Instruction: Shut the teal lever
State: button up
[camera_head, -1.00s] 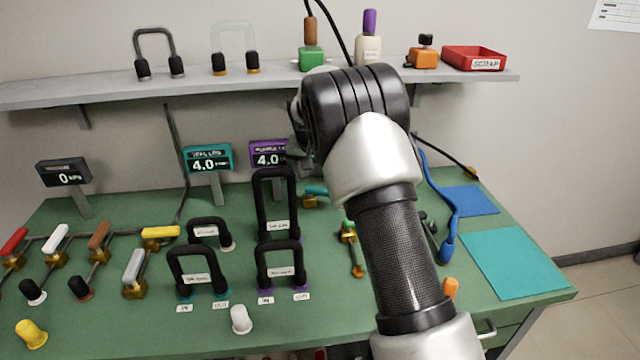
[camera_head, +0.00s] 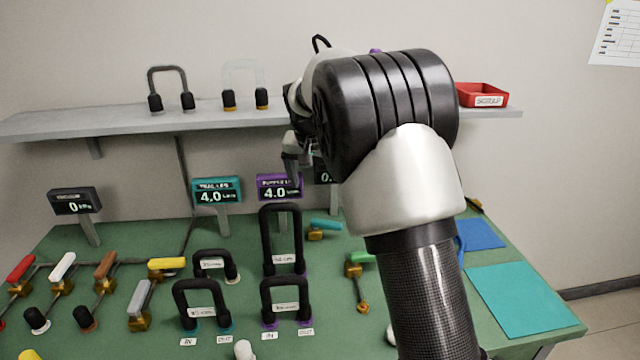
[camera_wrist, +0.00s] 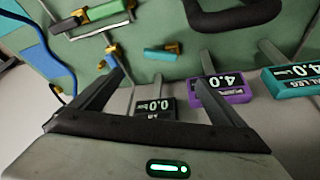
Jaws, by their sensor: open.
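The teal lever (camera_head: 325,224) is a short teal handle on a brass valve at the back of the green bench, right of the tall black loop. It also shows in the wrist view (camera_wrist: 160,55), lying roughly sideways with its brass body at its right end. My gripper (camera_wrist: 160,80) is open and empty, with its two fingers spread either side below the lever in the picture. In the head view my gripper (camera_head: 295,165) shows only in part, above the bench near the purple display. My arm hides much of it.
A green-handled valve (camera_head: 360,258) sits in front of the teal lever. A purple display (camera_head: 279,187) and a teal display (camera_head: 217,190) stand behind the black loops (camera_head: 283,240). A shelf (camera_head: 120,122) runs above. A blue hose (camera_wrist: 30,50) lies at left in the wrist view.

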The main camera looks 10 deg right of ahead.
aim_at(326, 227)
jog(key=shift+g, duration=0.3)
jog(key=w+d+f, duration=0.1)
jog(key=d+f, duration=0.1)
jog(key=w+d+f, duration=0.1)
jog(key=d+f, duration=0.1)
jog(key=w+d+f+p, duration=0.1)
jog(key=w+d+f, duration=0.1)
jog(key=shift+d+f, duration=0.1)
jog(key=shift+d, duration=0.2)
jog(key=c, duration=1.8)
jog(key=x, duration=0.9)
jog(key=shift+w+a+f+b, duration=0.1)
jog(key=shift+a+f+b, duration=0.05)
jog(key=shift+f+b, duration=0.2)
grip_shut()
